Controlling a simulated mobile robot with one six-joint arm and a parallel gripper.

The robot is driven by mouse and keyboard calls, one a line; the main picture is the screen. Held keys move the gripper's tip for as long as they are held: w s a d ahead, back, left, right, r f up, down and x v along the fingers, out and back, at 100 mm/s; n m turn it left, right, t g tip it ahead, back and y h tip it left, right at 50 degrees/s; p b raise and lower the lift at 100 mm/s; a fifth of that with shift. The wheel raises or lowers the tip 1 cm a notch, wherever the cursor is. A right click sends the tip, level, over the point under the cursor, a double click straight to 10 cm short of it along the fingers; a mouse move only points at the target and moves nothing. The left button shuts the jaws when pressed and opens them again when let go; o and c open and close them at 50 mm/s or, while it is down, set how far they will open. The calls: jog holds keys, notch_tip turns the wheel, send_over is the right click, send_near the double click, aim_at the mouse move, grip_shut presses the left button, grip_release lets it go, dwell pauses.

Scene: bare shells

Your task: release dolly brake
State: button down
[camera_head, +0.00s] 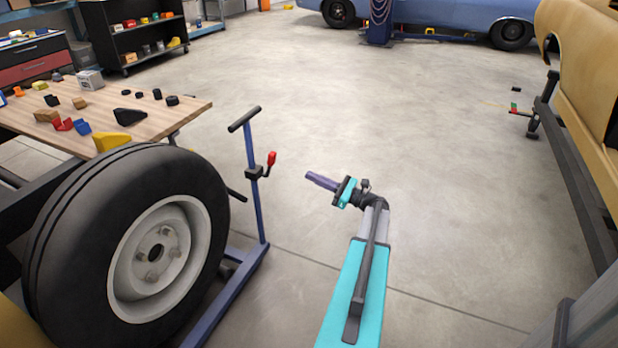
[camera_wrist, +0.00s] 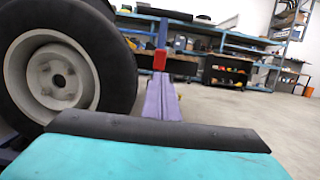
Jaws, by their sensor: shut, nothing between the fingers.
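The dolly's upright blue post (camera_head: 252,190) carries a black T-handle (camera_head: 244,119) on top. A red-ended lever (camera_head: 271,159) stands up from a black block partway up the post, on its right side. The red lever also shows in the wrist view (camera_wrist: 159,61), just beyond my fingertips. My gripper (camera_head: 309,176) is shut and empty, its purple fingers pointing left toward the post. In the head view it is to the right of the lever and slightly lower, apart from it. In the wrist view the closed fingers (camera_wrist: 160,82) line up under the red part; I cannot tell the depth gap.
A large tyre on a pale rim (camera_head: 160,255) stands left of the post, above the dolly's blue floor rail (camera_head: 228,300). A wooden bench (camera_head: 185,115) with small parts is behind it. A yellow car body (camera_head: 580,60) is at right. The middle floor is clear.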

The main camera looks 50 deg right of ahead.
aim_at(275, 159)
jog(key=b+x, duration=0.2)
jog(key=x, duration=1)
jog(key=shift+w, duration=0.3)
jog(key=shift+w+a+r, duration=0.1)
